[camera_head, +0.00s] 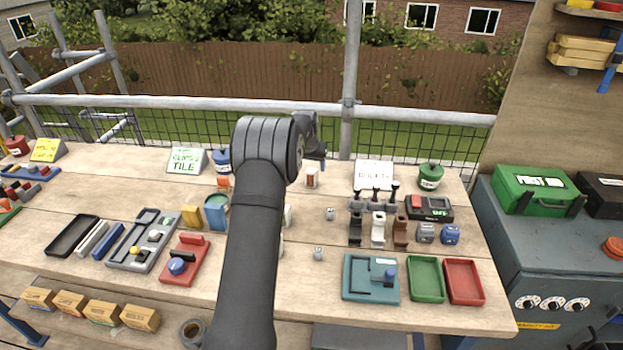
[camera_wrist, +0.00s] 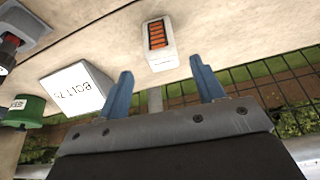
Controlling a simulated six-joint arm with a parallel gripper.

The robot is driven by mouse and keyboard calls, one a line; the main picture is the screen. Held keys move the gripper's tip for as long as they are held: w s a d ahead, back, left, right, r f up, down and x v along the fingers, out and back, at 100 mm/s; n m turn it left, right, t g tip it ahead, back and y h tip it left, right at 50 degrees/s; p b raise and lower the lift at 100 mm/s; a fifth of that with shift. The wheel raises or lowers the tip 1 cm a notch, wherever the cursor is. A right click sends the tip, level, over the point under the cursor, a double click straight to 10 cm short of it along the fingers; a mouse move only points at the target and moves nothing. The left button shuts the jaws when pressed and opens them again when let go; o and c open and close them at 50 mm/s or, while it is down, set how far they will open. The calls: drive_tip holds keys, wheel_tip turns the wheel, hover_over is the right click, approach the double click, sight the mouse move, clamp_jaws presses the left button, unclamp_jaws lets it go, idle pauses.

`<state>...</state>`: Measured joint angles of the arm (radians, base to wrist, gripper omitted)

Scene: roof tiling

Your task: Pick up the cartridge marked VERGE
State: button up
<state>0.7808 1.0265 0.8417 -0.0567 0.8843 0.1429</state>
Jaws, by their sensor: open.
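A small white block with an orange-red slatted face (camera_wrist: 158,42) lies on the bench ahead of my fingers in the wrist view. In the head view it is the small white and red piece (camera_head: 312,177) near the back edge. No VERGE marking is readable in either view, so I cannot tell whether this is the cartridge. My gripper (camera_wrist: 164,88) is open and empty, its two blue fingers apart, with the block beyond the gap between the tips. In the head view my gripper (camera_head: 318,156) is partly hidden by my own arm, just above the bench's back edge.
A white sign (camera_head: 374,174) and a green pot (camera_head: 430,176) stand right of the block. A stand with several dark, white and brown pieces (camera_head: 378,230) is in front of them. Small grey-white pieces (camera_head: 330,213) lie nearby. A rail and mesh (camera_head: 260,104) run behind the bench.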

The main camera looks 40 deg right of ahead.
sight(311, 170)
drive_tip(key=shift+x, duration=3.35)
drive_tip(key=shift+w+r, duration=0.1)
drive_tip(key=shift+w, duration=0.05)
drive_tip(key=c, duration=1)
drive_tip(key=shift+c, duration=0.4)
drive_tip(key=shift+r, duration=0.1)
